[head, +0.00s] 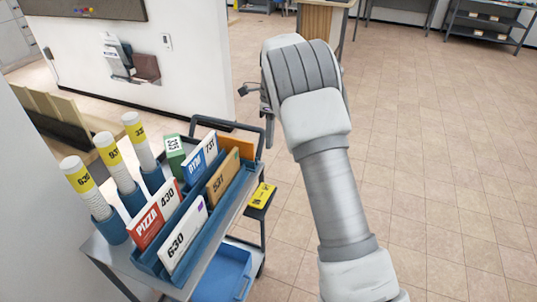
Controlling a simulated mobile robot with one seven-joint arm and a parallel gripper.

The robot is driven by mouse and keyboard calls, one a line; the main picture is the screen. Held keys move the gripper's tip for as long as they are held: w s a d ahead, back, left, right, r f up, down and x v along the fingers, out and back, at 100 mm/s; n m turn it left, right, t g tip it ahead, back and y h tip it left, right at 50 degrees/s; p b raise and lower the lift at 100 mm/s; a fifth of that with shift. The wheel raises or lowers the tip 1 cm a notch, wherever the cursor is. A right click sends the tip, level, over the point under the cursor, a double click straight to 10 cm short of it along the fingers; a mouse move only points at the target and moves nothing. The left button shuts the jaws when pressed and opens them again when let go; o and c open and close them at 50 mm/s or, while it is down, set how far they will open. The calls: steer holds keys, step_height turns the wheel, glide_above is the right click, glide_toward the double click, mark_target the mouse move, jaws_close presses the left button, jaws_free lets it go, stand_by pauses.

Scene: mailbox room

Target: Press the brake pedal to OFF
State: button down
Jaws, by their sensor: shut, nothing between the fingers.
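A mail cart (240,210) stands at the lower left. A black pedal with a yellow top (262,195) sticks out low at the cart's right side, near its far end. It looks like the brake pedal; its ON or OFF marking is too small to read. My arm comes up from the bottom right. My gripper (266,100) is mostly hidden behind my pale wrist, with only dark parts showing at its left edge. It is shut and empty, and appears apart from the pedal.
The cart carries blue racks with numbered parcels (182,240) and several paper tubes (118,166) with yellow labels. A blue bin (222,272) sits on its lower shelf. A white wall (195,50) stands behind. Tiled floor (440,190) to the right is clear.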

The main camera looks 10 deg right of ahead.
steer(key=shift+w+d+r, duration=0.1)
steer(key=shift+w+r, duration=0.05)
steer(key=shift+r, duration=1.25)
steer(key=s+d+r+n+t+p, duration=0.3)
steer(key=s+r+n, duration=0.7)
steer(key=s+r, duration=0.65)
steer(key=s+d+r+n+t+p, duration=0.1)
steer(key=s+n+t, duration=0.3)
steer(key=s+n, duration=0.9)
steer(key=s+r+p, duration=0.1)
steer(key=s, duration=0.5)
steer(key=shift+r+n+h, duration=0.2)
steer(key=shift+n+h, duration=0.1)
steer(key=shift+h, duration=0.1)
